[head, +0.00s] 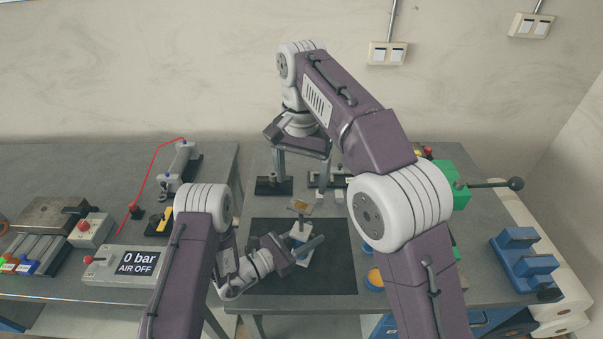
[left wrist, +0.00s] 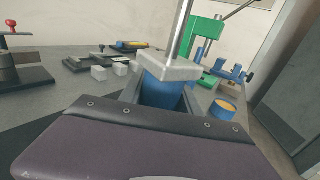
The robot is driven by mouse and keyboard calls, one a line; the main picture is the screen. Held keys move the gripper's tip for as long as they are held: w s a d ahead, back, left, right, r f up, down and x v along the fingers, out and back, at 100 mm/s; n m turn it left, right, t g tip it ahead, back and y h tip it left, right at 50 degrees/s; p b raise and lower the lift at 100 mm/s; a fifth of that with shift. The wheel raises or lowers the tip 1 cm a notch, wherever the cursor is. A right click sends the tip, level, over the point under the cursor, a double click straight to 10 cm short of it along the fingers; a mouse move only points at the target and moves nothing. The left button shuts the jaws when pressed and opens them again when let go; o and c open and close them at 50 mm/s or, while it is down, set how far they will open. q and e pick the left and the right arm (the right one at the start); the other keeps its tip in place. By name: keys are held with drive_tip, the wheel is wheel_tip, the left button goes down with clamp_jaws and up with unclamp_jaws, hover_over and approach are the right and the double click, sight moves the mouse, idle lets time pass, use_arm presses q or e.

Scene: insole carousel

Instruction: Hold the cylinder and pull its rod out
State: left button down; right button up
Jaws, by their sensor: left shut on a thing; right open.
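The cylinder shows in the left wrist view as a blue body (left wrist: 165,93) with a grey end cap (left wrist: 168,67). Its metal rod (left wrist: 183,28) points up out of the cap, and its top is cut off by that view. In the head view a small brownish-gold plate (head: 301,206) shows at the top, above the light cap (head: 300,231). My left gripper (head: 302,251) is shut on the cylinder's body, which it partly hides. My right gripper (head: 302,167) is open and points down, with its fingers apart, above and behind the gold plate.
A black mat (head: 325,275) lies under the cylinder. A green press (head: 452,185) with a lever and a blue vise (head: 525,255) stand at the right. A grey box (head: 130,265) reading "0 bar AIR OFF" stands on the left table. Small grey blocks (head: 325,205) stand behind.

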use_arm(q)
drive_tip(key=c, duration=1.2)
unclamp_jaws()
drive_tip(key=shift+s+f, duration=0.1)
drive_tip(key=o, duration=0.4)
use_arm(e)
drive_tip(key=shift+s, duration=0.1)
